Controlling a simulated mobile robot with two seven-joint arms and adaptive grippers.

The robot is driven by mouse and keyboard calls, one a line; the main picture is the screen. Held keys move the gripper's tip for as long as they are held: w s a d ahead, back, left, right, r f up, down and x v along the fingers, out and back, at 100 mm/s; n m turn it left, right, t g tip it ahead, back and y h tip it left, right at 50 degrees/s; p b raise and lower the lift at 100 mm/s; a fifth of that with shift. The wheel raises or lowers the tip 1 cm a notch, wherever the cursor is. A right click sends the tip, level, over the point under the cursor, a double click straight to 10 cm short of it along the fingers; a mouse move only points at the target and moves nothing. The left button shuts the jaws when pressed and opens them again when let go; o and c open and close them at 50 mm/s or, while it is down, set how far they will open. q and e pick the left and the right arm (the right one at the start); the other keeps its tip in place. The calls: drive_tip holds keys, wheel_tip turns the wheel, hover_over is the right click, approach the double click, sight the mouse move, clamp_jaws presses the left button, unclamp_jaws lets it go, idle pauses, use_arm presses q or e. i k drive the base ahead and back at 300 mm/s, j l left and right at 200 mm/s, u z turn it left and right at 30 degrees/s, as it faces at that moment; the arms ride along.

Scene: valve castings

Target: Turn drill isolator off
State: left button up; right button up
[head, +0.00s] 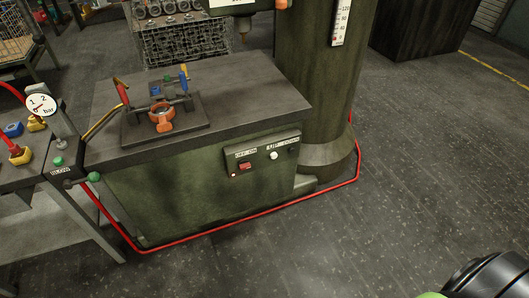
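The drill's control panel (262,153) is a grey box on the front of the green machine base. Its left part is lettered OFF and ON above a small red switch (244,166). The switch is too small for me to tell which way it is set. To its right, under lettering that seems to read UP and DOWN, are a white button (273,155) and a dark button (292,149). Neither gripper shows. A black and silver part, likely of my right arm, is at the bottom right corner, well apart from the panel.
A clamp fixture (163,115) with red and blue handles sits on the machine table (235,85). A red hose (255,214) runs along the floor around the base. A bench with a gauge (42,105) stands left. The floor (400,170) at right is clear.

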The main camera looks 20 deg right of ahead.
sight(244, 164)
drive_tip(key=i+l+u, duration=0.1)
drive_tip(key=l, duration=0.3)
drive_tip(key=i+l, duration=0.2)
drive_tip(key=l, duration=0.2)
drive_tip(key=i+l+u, duration=0.15)
drive_tip(key=l, duration=0.2)
